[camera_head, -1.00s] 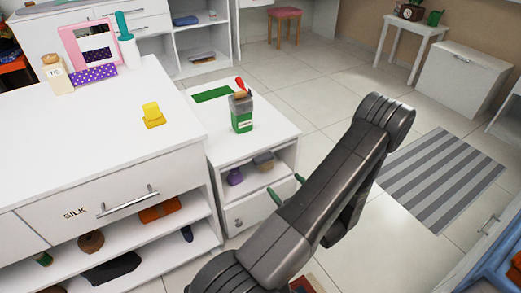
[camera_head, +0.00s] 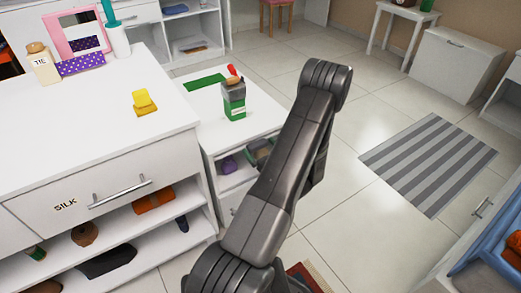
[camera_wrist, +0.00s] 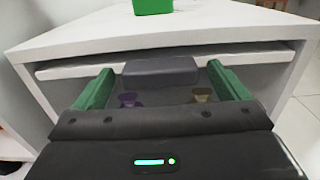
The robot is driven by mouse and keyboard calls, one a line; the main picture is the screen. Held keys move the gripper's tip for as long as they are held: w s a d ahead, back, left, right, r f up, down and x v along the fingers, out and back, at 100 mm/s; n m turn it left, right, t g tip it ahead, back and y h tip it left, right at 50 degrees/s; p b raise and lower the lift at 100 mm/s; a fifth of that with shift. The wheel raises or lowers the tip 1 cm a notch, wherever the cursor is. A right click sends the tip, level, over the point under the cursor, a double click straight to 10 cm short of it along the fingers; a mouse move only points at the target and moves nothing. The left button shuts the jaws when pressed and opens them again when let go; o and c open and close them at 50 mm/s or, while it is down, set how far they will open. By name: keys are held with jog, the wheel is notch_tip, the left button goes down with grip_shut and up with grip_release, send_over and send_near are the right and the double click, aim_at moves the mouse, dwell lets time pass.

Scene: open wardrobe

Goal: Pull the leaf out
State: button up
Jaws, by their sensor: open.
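The leaf (camera_wrist: 75,67) is a thin white board just under the cabinet's white top, seen in the wrist view. A grey block (camera_wrist: 160,72) sits at the middle of its front edge and looks like its grip. My gripper (camera_wrist: 160,67) is open in front of the cabinet, its green fingers on either side of the grey block, with a small visible gap at each side. How far they reach past the block's face, I cannot tell. In the head view my arm hides the gripper and much of the cabinet front.
A green carton (camera_head: 234,102) stands on the small cabinet's top (camera_head: 200,115). A purple item (camera_wrist: 130,99) and a tan item (camera_wrist: 202,95) lie inside below the leaf. A white drawer unit (camera_head: 120,165) stands at left. Floor at right is clear around a striped rug (camera_head: 430,160).

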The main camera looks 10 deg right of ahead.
jog(key=shift+w+a, duration=0.1)
jog(key=shift+w, duration=0.1)
jog(key=shift+c, duration=0.2)
jog(key=c, duration=1.3)
jog(key=b+v, duration=0.2)
jog(key=v, duration=1.8)
jog(key=shift+s, duration=0.15)
jog(key=shift+c, duration=0.3)
jog(key=o, duration=1.4)
jog(key=shift+s+r, duration=0.1)
jog(key=shift+s, duration=0.1)
jog(key=p+v, duration=0.2)
jog(key=v, duration=1.2)
